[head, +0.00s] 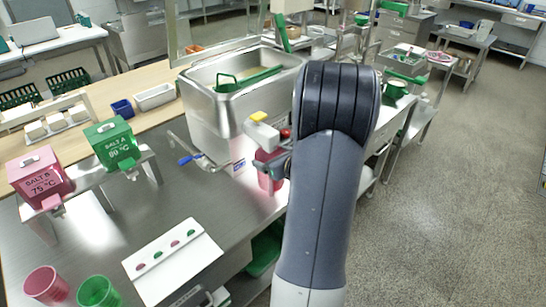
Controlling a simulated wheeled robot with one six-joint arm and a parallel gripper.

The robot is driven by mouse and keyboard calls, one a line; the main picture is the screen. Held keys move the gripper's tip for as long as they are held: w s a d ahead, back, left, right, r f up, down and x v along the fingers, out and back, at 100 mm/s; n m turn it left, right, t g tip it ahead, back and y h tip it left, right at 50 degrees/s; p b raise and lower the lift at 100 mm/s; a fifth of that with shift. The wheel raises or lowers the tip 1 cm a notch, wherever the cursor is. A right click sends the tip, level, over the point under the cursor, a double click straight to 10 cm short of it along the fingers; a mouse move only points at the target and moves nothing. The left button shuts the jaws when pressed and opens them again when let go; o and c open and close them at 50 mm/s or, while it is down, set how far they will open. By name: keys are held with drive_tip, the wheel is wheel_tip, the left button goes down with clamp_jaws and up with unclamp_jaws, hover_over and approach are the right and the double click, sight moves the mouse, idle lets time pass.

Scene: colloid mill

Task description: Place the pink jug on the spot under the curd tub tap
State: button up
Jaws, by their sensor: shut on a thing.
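The pink jug (268,178) is at the front right corner of the steel curd tub (215,125), partly hidden by my arm. My gripper (278,163) is shut on the jug near its upper part; the fingers are mostly hidden behind my arm. The jug looks upright; I cannot tell whether its base touches the steel bench. A blue-handled tap (190,158) sticks out at the tub's lower left, apart from the jug.
The steel bench (180,205) has clear room left of the jug. A white card with coloured dots (172,260), a pink cup (46,285) and a green cup (98,292) stand in front. Pink (40,178) and green (112,145) salt tanks are at left.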

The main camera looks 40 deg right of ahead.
drive_tip(key=shift+s+f, duration=0.15)
drive_tip(key=shift+f+b, duration=0.2)
drive_tip(key=shift+b, duration=0.15)
drive_tip(key=o, duration=1.1)
drive_tip(key=shift+o, duration=0.2)
drive_tip(key=shift+r, duration=0.1)
drive_tip(key=v, duration=1.2)
drive_tip(key=shift+r+p, duration=0.2)
drive_tip(key=shift+p, duration=0.2)
